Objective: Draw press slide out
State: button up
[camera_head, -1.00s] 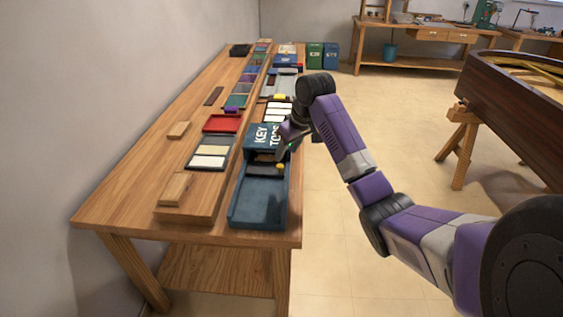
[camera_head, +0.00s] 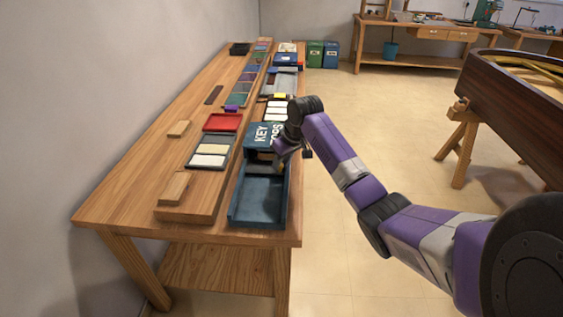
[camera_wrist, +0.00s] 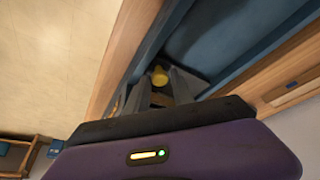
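A blue box (camera_head: 262,134) lettered "KEY TOPS" stands near the table's right side, with an open blue tray (camera_head: 259,205) in front of it. My gripper (camera_head: 277,160) is at the box's front opening, above the tray's far end. In the wrist view, my gripper's two fingers (camera_wrist: 161,80) are apart. A yellow knob (camera_wrist: 160,76) on a dark grey slide (camera_wrist: 195,84) shows between and just beyond the fingertips. I cannot tell whether the fingers touch it. In the head view my gripper hides the knob.
The wooden table (camera_head: 130,190) also carries a dark tray of pale key tops (camera_head: 210,155), a red tray (camera_head: 222,122) and small wood blocks (camera_head: 174,187) left of the box. Open floor (camera_head: 345,240) lies to the right.

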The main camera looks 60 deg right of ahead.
grip_shut()
dwell(1.1)
